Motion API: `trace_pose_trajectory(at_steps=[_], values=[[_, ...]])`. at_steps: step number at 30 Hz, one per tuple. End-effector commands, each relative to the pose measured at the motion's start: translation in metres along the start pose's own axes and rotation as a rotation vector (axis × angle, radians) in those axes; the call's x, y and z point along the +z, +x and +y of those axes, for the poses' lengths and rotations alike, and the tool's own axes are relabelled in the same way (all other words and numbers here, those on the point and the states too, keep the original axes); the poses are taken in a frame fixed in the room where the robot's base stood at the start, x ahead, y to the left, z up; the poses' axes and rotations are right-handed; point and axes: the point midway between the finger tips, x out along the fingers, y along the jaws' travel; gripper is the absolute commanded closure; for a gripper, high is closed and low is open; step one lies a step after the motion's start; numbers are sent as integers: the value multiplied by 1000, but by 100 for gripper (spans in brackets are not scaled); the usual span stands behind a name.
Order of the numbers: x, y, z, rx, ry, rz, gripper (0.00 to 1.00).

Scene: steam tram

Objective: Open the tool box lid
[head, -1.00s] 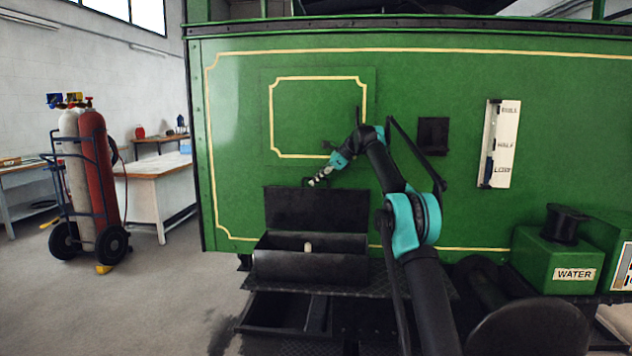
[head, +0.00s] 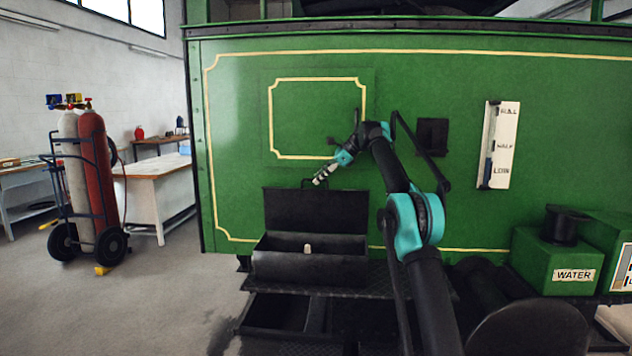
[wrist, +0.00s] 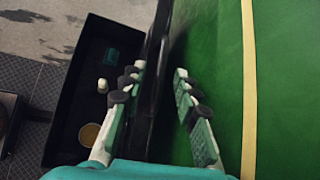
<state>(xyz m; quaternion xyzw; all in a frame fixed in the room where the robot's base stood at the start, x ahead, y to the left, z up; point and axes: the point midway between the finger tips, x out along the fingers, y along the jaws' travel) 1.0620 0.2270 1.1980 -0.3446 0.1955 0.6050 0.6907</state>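The black tool box (head: 310,266) stands on the dark footplate against the green tram side. Its lid (head: 316,211) is raised, standing upright at the back near the green panel, and the inside is exposed. In the wrist view the open box (wrist: 72,140) lies left of the lid (wrist: 160,50), seen edge-on. My gripper (head: 318,181) is just above the lid's top edge, near its handle. In the wrist view my gripper (wrist: 158,84) has its fingers apart, with the lid edge showing between or below them; contact cannot be told.
Inside the box are a small pale cylinder (wrist: 102,86), a teal item (wrist: 112,57) and a round tan item (wrist: 89,132). The green tram wall (head: 400,75) is close behind my gripper. A green water box (head: 553,262) stands at right.

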Motion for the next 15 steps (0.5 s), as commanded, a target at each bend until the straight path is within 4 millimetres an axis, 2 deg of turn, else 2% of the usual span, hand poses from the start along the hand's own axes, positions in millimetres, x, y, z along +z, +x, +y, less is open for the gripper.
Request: trace_pose_trajectory(at_steps=[6, 10, 15], values=[[0, -34, -1, -1, 1, 0, 69], [0, -45, 0, 0, 0, 0, 69], [0, -48, 0, 0, -1, 0, 69]])
